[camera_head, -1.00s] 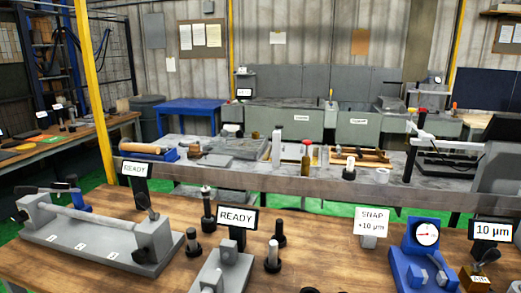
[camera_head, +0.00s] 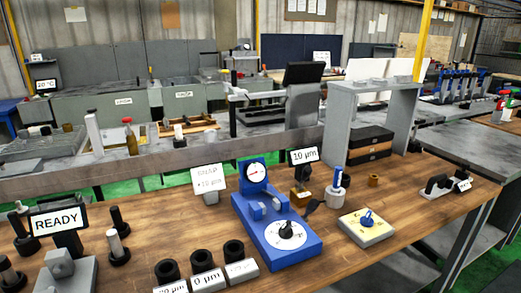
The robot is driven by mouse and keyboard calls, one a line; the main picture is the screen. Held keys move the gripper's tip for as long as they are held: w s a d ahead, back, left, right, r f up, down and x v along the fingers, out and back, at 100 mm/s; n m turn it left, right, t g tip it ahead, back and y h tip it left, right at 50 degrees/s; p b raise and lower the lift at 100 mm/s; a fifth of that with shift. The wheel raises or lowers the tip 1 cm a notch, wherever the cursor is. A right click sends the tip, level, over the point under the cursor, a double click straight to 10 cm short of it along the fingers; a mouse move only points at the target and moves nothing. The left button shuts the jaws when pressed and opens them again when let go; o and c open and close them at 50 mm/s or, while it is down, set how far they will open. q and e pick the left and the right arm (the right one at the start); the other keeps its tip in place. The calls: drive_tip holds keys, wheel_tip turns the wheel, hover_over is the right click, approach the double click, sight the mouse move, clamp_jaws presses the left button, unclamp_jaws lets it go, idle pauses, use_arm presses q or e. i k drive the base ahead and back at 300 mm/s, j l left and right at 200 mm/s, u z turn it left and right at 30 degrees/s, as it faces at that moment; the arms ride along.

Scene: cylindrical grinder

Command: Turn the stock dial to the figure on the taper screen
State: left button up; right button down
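A small dark screen (camera_head: 305,156) reading "10 µm" stands behind the blue gauge stand; I see no label naming it the taper screen. The blue stand (camera_head: 300,247) carries a round white gauge (camera_head: 256,171) at its back and a black-and-white dial (camera_head: 287,233) on its front base; the dial's figures are too small to read. To its right, a cream box (camera_head: 356,236) has a blue knob (camera_head: 367,218) on top, its markings unreadable. I cannot tell which of these two is the stock dial. Neither gripper is in view.
A sign (camera_head: 208,179) reads "SNAP +10 µm". A READY screen (camera_head: 55,221) and black posts stand at left. Several black rings on labelled blocks (camera_head: 205,281) line the front. A grey arch (camera_head: 372,84) stands behind the cream box. Bare wood lies right of the box.

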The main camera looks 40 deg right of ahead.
sight(366, 220)
drive_tip(key=z, duration=0.5)
drive_tip(key=l+z, duration=0.1)
drive_tip(key=z, duration=0.85)
drive_tip(key=i+l+z, duration=0.1)
drive_tip(key=z, duration=0.4)
